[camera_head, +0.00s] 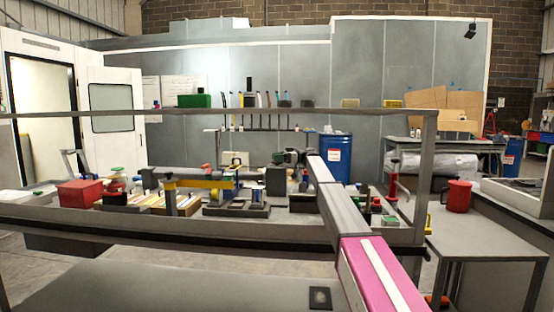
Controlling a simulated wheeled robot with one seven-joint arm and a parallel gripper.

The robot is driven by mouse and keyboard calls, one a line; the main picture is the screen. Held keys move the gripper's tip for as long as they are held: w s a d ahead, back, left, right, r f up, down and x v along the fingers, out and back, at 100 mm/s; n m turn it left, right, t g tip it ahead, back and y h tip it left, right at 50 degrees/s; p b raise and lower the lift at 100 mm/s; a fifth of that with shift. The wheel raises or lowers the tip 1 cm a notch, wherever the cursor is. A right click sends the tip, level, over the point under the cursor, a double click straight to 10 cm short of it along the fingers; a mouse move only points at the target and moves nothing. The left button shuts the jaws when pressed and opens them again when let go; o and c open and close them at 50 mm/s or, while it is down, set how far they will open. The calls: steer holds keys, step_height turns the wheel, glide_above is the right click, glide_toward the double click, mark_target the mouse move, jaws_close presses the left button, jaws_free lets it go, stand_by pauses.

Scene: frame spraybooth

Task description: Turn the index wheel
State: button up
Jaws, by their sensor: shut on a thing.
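My arm reaches from the lower right over the workbench (300,232). Its dark end and my gripper (280,158) are small in the middle of the view, above the back of the bench. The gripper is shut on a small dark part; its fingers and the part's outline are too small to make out. I cannot tell for sure which thing is the index wheel. A dark block (276,181) sits just below the gripper, at the right end of a fixture with a yellow bar (200,183).
A red box (78,193) and small items crowd the bench's left side. A grey frame bar (100,113) crosses above the bench. Red and green pieces (376,205) stand right of my arm. A red jug (458,196) stands on the right table (480,240). A blue drum (336,157) is behind.

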steer(key=shift+w+n+g+h, duration=0.1)
steer(key=shift+n+g+h, duration=0.6)
steer(key=shift+n+g, duration=0.65)
steer(key=shift+g, duration=0.55)
steer(key=o, duration=0.9)
steer(key=shift+d, duration=0.1)
